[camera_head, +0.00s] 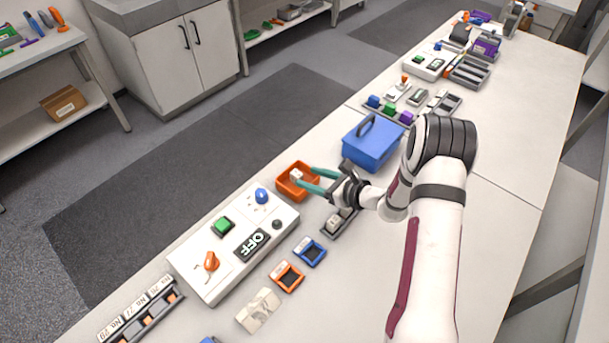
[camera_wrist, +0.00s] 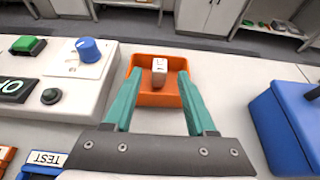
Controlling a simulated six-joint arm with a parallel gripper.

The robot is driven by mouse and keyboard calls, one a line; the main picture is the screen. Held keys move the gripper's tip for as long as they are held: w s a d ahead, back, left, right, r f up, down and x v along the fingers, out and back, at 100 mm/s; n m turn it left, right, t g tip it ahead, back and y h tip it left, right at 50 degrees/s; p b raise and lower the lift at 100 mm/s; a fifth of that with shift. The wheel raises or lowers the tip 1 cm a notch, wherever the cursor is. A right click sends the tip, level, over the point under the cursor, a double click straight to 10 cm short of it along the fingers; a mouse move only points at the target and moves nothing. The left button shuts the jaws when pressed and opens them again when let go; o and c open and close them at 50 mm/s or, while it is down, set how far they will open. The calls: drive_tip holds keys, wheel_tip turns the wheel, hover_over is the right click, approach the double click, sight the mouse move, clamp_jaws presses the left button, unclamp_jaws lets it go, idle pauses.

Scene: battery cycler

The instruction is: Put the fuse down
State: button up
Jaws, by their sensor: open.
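The fuse is a small white block (camera_wrist: 159,70) with dark marks on its top face. It is inside the orange bin (camera_wrist: 177,62), between and beyond my fingertips in the wrist view. In the head view the white fuse (camera_head: 297,174) shows in the orange bin (camera_head: 285,183). My gripper (camera_head: 311,178) has teal fingers reaching over the bin's right side. In the wrist view my gripper (camera_wrist: 157,85) is spread apart, with a gap between each finger and the fuse. I cannot tell whether the fuse rests on the bin floor.
A white cycler box (camera_head: 215,262) with an OFF display, green button, blue knob and orange switch is left of the bin. A blue lidded box (camera_head: 372,152) stands to the right. A dark tray (camera_head: 340,222) and blue and orange frames (camera_head: 287,277) lie nearer.

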drive_tip(key=v, duration=0.9)
drive_tip(key=s+a+r+n+g+y, duration=0.2)
drive_tip(key=s+a+r+n+g, duration=0.5)
drive_tip(key=s+a+r+n, duration=0.45)
drive_tip(key=s+d+r+n+g+h, duration=0.1)
drive_tip(key=s+d+n+h, duration=0.2)
drive_tip(key=s, duration=0.6)
drive_tip(key=s+d+r+n+g+h, duration=0.1)
drive_tip(key=s+d+n+h, duration=0.2)
drive_tip(key=s+n+h, duration=0.3)
drive_tip(key=s+n, duration=0.1)
drive_tip(key=s, duration=0.3)
drive_tip(key=shift+s+r+g+h, duration=0.2)
drive_tip(key=shift+s+g+h, duration=0.1)
drive_tip(key=shift+s, duration=0.05)
